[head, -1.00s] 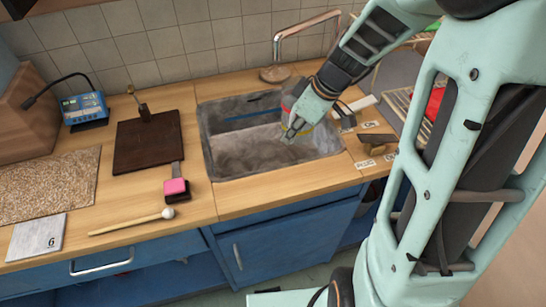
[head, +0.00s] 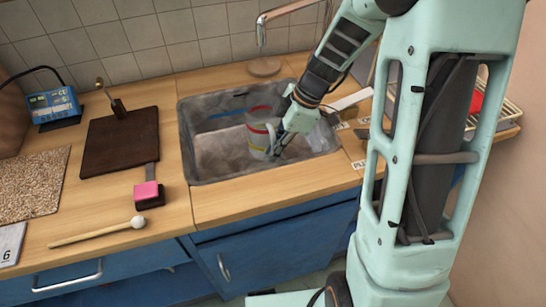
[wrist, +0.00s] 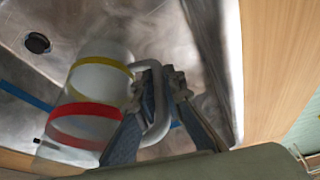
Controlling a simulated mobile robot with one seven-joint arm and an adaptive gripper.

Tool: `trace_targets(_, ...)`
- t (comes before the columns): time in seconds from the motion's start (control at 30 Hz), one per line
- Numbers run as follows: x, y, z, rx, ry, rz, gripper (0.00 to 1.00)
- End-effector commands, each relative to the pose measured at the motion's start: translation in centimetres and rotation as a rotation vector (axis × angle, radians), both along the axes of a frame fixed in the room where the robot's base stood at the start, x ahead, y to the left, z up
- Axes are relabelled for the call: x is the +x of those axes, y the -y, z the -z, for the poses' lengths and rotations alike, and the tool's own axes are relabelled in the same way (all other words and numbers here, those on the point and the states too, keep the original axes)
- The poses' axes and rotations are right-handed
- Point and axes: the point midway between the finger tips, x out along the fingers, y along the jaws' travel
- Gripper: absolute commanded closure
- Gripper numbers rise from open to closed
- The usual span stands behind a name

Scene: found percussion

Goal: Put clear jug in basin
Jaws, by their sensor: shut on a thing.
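The clear jug (head: 260,133) has a red band and a yellow band around its body. My gripper (head: 283,147) is shut on the jug's handle, seen close up in the wrist view, where the fingers (wrist: 160,100) close around the pale curved handle and the jug (wrist: 92,95) lies to their left. The basin (head: 213,170) is a grey metal sink set into the wooden counter. The jug is over or inside the basin; I cannot tell whether it touches the bottom. My gripper hides part of the jug's right side in the head view.
A tap (head: 260,35) stands behind the basin. A dark board (head: 121,145), a pink block (head: 147,192), a mallet (head: 95,232) and a blue device (head: 53,106) lie left. A dish rack (head: 497,112) stands right. A drain hole (wrist: 37,43) shows in the basin floor.

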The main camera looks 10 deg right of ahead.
Motion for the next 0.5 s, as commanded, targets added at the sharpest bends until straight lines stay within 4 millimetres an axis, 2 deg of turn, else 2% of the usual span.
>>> trace_targets(0.1,-0.1,0.0,2.0,0.0,-0.004,0.0,1.0)
trace_targets(0.2,-0.1,0.0,2.9,0.0,-0.002,0.0,1.0)
trace_targets(0.5,0.0,0.0,3.1,0.0,0.0,0.0,1.0)
